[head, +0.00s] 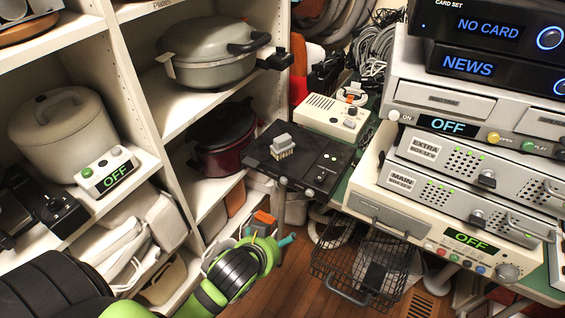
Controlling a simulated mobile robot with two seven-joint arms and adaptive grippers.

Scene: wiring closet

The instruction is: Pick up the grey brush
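The grey brush (284,141) lies on top of a flat black box, with its pale bristles (284,154) facing down and its grey back up. Nothing touches it from above. My green and black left arm comes in from the lower left and ends below and left of the brush, well apart from it. My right arm and gripper do not show.
The black box (312,172) has small buttons at its right. A cream device (322,116) stands behind it, stacked equipment (465,185) to the right. A wire basket (370,265) sits below. White shelves with a grey pot (212,57) and a dark red pot (222,150) stand left.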

